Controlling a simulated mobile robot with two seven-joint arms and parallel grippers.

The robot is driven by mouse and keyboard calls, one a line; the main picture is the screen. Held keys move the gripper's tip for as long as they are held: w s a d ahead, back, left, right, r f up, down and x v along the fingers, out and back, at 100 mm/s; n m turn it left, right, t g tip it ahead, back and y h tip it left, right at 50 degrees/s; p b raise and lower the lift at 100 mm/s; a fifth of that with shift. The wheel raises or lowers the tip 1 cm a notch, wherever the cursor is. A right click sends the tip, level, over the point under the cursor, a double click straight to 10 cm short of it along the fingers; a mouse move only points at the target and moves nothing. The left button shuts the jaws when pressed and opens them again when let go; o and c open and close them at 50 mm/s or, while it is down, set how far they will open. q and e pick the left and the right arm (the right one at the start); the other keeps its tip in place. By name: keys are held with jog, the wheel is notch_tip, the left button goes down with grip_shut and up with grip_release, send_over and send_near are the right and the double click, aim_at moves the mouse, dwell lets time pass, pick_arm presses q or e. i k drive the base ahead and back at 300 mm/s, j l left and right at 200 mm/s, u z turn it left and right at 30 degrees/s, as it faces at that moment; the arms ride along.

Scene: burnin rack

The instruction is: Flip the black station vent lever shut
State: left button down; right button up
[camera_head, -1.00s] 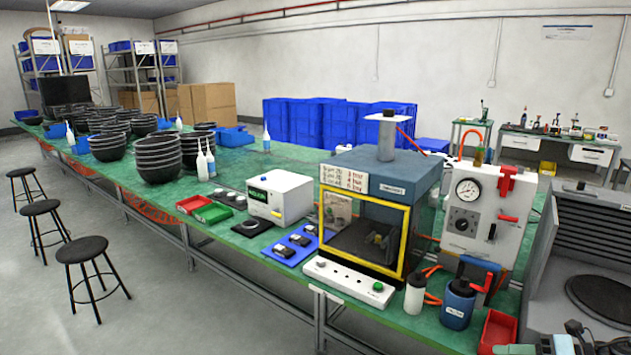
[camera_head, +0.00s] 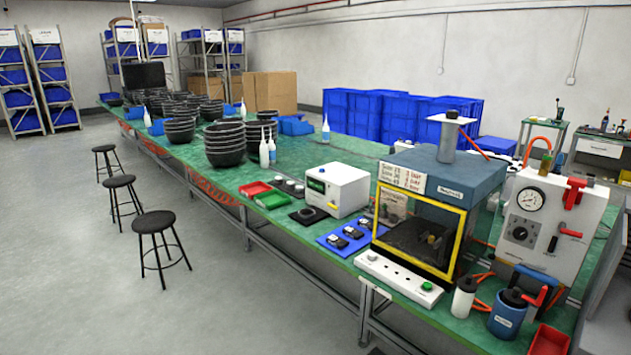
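The white station panel (camera_head: 525,254) stands at the right of the green bench, with a round gauge (camera_head: 530,200) and a black knob (camera_head: 520,234) on its face. A small black lever (camera_head: 553,243) sits on the panel's right part, and it looks roughly upright with a slight tilt. A red lever (camera_head: 570,233) sticks out just above it, and a larger red handle (camera_head: 574,192) is at the panel's top. Which way the black lever counts as shut cannot be told. Neither of my grippers shows in the head view.
A blue-topped chamber with a yellow door frame (camera_head: 462,245) stands left of the panel. Stools (camera_head: 153,222) stand on open floor at left.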

aim_at(551, 248)
jog(key=z, duration=1.45)
jog(key=i+j+z, duration=0.1)
jog(key=i+j, duration=0.6)
jog(key=i+j+z, duration=0.15)
jog(key=i+j, duration=0.15)
jog(key=j, duration=0.25)
